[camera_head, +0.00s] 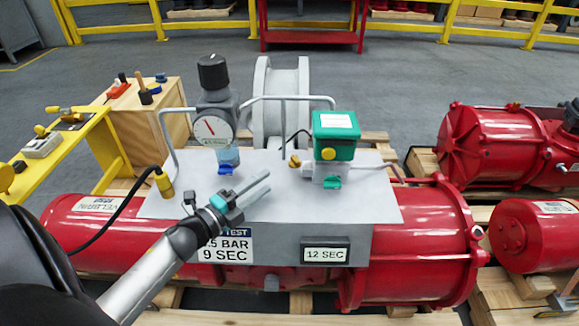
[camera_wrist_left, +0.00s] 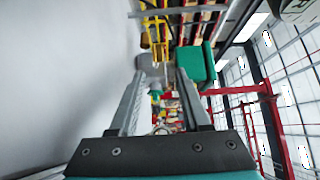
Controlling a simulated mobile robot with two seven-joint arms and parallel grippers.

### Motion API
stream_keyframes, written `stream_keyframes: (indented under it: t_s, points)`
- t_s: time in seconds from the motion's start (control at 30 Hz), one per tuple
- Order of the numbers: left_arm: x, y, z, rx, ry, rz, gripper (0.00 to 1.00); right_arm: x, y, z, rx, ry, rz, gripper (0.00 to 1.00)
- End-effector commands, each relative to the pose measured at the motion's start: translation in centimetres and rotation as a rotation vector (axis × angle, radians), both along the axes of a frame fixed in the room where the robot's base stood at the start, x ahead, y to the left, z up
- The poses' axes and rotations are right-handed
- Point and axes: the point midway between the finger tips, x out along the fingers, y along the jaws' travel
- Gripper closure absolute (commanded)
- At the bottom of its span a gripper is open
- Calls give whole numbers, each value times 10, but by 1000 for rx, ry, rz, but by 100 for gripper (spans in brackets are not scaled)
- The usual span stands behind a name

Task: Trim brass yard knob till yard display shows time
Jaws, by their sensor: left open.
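My left gripper (camera_head: 266,182) is open and empty, its fingers reaching right over the grey top plate (camera_head: 370,206). A small brass knob (camera_head: 294,160) sits beyond the fingertips, on the left of a fitting under the green box (camera_head: 333,136). A yellow round knob (camera_head: 328,153) is on the green box's front. The display (camera_head: 325,253) on the front face reads 12 SEC. A sign (camera_head: 226,244), partly hidden by my arm, shows TEST, 5 BAR and 9 SEC. In the left wrist view the open fingers (camera_wrist_left: 163,95) frame a gap, with the green box (camera_wrist_left: 195,63) beyond. My right gripper is not seen.
A pressure gauge (camera_head: 212,129) with a black cap stands left on the plate, above a blue handle (camera_head: 226,168). A teal handle (camera_head: 331,182) is below the green box. Bent grey pipes and a black cable (camera_head: 118,212) are close by.

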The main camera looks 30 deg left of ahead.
Motion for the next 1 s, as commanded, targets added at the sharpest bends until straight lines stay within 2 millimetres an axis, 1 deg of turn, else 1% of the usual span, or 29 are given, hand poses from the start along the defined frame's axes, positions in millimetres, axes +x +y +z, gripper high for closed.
stream_keyframes:
  t_s: [0.03,0.2,0.4,0.5,0.7,1.0]
  points:
    - [11,-2,-1,1,-3,-2,52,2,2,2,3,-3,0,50]
    - [39,-6,-1,2,-2,0,52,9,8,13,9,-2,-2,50]
    - [69,-12,-1,1,-2,0,52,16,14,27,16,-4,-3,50]
    - [80,-14,-1,0,0,0,52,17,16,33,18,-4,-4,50]
    - [92,-16,-1,0,0,1,52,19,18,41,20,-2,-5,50]
    - [94,-16,0,-1,1,1,52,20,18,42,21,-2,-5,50]
